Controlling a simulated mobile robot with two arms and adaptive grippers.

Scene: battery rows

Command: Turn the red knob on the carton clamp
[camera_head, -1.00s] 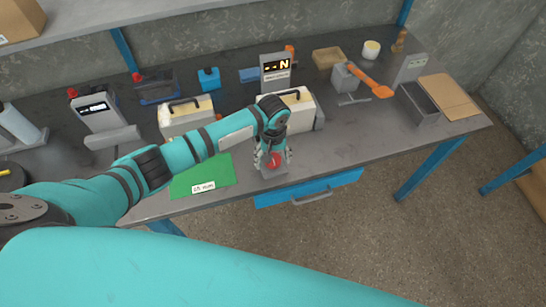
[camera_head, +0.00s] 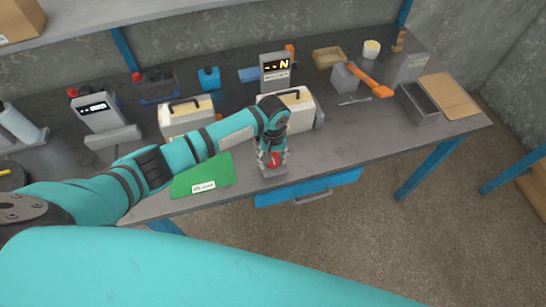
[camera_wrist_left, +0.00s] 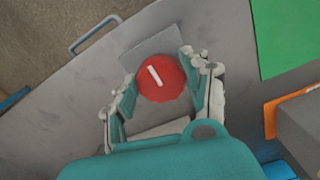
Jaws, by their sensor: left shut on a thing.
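The red knob (camera_head: 274,159) sits on the grey carton clamp (camera_head: 273,172) at the table's front edge. In the left wrist view the knob (camera_wrist_left: 161,77) is round, with a white line slanting across its top. The clamp's grey plate (camera_wrist_left: 153,50) shows behind it. My left gripper (camera_head: 272,158) is over the clamp, with its fingers on either side of the knob. In the left wrist view the gripper (camera_wrist_left: 163,82) is shut on the knob, one finger at each side. My right gripper is not in view.
A green mat (camera_head: 202,177) lies left of the clamp. Behind stand two cream cases (camera_head: 292,106), a display unit (camera_head: 275,72) and a scale (camera_head: 97,108). A grey bin (camera_head: 419,104) and an orange-handled tool (camera_head: 372,84) are at the right. The table between clamp and bin is mostly clear.

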